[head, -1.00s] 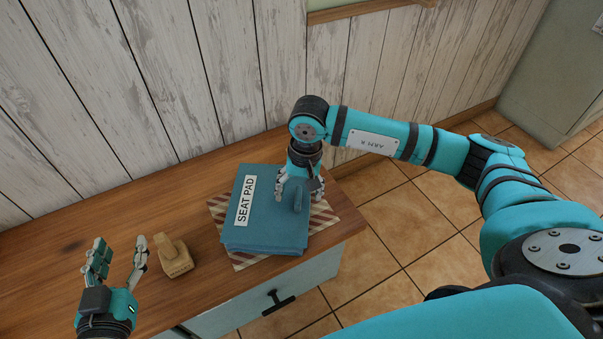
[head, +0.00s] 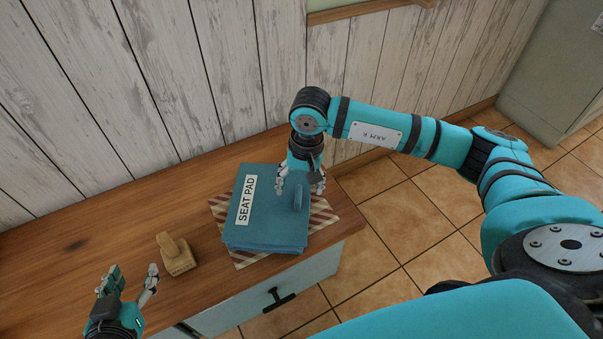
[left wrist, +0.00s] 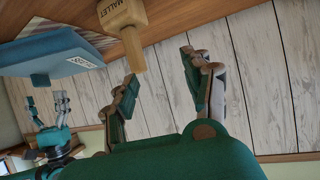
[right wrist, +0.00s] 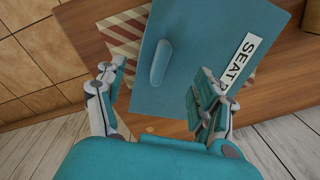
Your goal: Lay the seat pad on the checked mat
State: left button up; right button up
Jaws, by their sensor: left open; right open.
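The teal seat pad (head: 268,215), with a white label reading SEAT PAD and a raised handle (head: 298,197), lies on the red-and-cream checked mat (head: 326,214). The mat shows along the pad's edges. In the right wrist view the pad (right wrist: 205,65) covers much of the mat (right wrist: 124,35). My right gripper (head: 300,188) is open at the pad's far right part, around or just above the handle; the right wrist view shows the handle apart from the fingers. My left gripper (head: 127,284) is open and empty at the front left, away from the pad.
A wooden mallet (head: 176,254) stands on the wooden counter (head: 100,235) between my left gripper and the pad; it shows close by in the left wrist view (left wrist: 122,18). A plank wall is behind. The counter's left part is clear.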

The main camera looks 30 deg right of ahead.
jog(key=shift+r+p, duration=0.3)
jog(key=shift+r, duration=0.35)
pick_arm(q)
jog(key=s+a+f+g+y, duration=0.1)
jog(key=s+a+f+g, duration=0.1)
jog(key=s+f+g, duration=0.2)
jog(key=shift+s+a+f+p, duration=0.2)
jog(key=shift+s+f+p, duration=0.25)
jog(key=shift+s, duration=0.4)
pick_arm(e)
jog(key=shift+s+d+r, duration=0.1)
jog(key=shift+r, duration=0.7)
pick_arm(q)
jog(key=shift+w, duration=0.1)
